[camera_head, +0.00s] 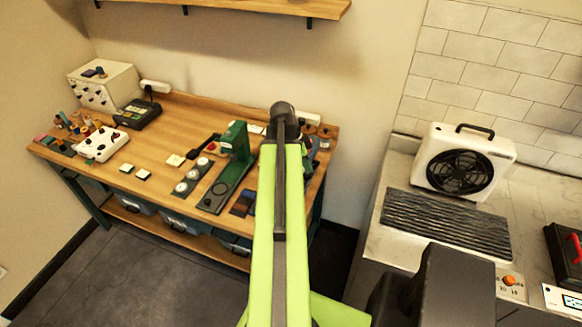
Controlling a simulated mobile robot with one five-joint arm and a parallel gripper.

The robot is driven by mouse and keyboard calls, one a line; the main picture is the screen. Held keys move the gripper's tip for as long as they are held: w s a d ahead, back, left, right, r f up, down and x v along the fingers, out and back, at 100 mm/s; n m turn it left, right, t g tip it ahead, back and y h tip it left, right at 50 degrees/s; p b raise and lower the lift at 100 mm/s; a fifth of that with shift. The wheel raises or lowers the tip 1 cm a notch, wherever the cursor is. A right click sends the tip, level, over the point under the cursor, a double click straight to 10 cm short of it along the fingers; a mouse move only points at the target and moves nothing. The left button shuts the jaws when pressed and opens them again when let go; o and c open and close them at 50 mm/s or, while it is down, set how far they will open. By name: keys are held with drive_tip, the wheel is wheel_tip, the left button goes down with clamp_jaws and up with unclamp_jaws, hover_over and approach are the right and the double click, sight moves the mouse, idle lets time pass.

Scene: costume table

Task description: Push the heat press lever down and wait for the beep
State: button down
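A green press-like device (235,140) stands on the wooden table (185,122), right of its middle. It has an upright green body and a long dark base plate (216,199) running toward the table's front edge. A dark bar (203,144) lies or reaches to the left of the body; I cannot tell if it is the lever. No label names the device as the heat press. My lime-green arm rises through the middle of the view and hides part of the table to the right of the device. My gripper's fingers do not show.
A tray with round pale pieces (187,184) lies left of the device. A white control box (103,86), a dark keypad device (138,113) and a white console (101,144) stand farther left. At right, a counter holds a white fan unit (464,160) and a dark ribbed mat (445,222).

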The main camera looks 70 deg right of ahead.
sight(305, 174)
drive_tip(key=shift+a+f+b, duration=0.25)
drive_tip(key=shift+f+b, duration=0.05)
drive_tip(key=shift+f, duration=0.3)
drive_tip(key=shift+a+f+b, duration=0.15)
drive_tip(key=shift+f+b, duration=0.5)
drive_tip(key=shift+a+f+b, duration=0.15)
drive_tip(key=shift+f+b, duration=0.45)
drive_tip(key=shift+a+f+b, duration=0.15)
drive_tip(key=shift+f+b, duration=1.15)
drive_tip(key=shift+r, duration=0.1)
drive_tip(key=shift+f, duration=0.25)
